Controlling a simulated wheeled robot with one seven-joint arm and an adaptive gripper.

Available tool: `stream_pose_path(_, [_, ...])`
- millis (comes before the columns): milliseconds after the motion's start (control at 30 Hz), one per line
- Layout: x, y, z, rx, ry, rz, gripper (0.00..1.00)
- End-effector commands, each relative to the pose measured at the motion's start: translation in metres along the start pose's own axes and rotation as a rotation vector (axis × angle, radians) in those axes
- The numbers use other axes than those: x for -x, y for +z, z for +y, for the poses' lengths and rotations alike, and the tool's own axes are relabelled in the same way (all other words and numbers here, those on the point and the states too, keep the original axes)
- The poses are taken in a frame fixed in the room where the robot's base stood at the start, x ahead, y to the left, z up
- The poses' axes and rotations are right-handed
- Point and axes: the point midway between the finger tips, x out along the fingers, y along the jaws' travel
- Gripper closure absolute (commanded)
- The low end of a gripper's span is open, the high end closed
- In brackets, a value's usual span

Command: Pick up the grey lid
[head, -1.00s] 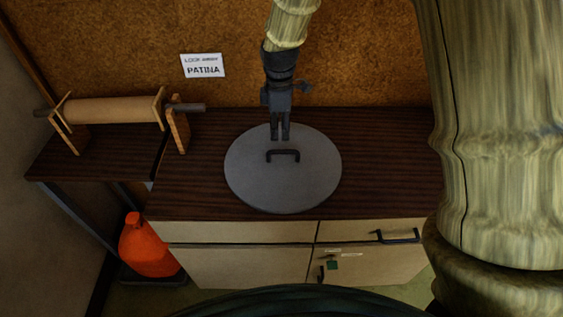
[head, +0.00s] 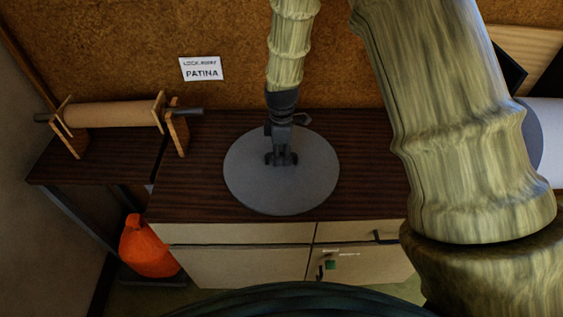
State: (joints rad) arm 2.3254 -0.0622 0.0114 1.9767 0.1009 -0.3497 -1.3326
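The grey lid (head: 245,185) is a large flat disc lying on the dark wooden top of the cabinet. A small dark handle stands at its middle. My gripper (head: 282,160) points down at the lid's middle, right at the handle, and covers most of it. Gripper and handle are both dark and merge, so I cannot tell whether the fingers are open around the handle or shut on it. The lid looks flat, with no clear gap beneath it.
The dark cabinet top (head: 190,195) is clear around the lid. A paper roll on a wooden stand (head: 112,114) is at the left. An orange container (head: 147,248) stands low at the left. A PATINA sign (head: 201,68) hangs on the brown back wall.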

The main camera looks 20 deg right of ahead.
Motion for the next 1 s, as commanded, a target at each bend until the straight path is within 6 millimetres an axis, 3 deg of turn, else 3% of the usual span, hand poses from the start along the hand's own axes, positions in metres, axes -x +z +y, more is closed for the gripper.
stream_pose_path(400, [-0.0085, -0.0004, 0.0001, 0.000, 0.001, 0.000, 0.61])
stream_pose_path(633, [-0.0084, -0.0004, 0.0000, 0.000, 0.001, 0.000, 1.00])
stream_pose_path(1000, [-0.0072, -0.0005, 0.0004, 0.000, 0.002, 0.001, 1.00])
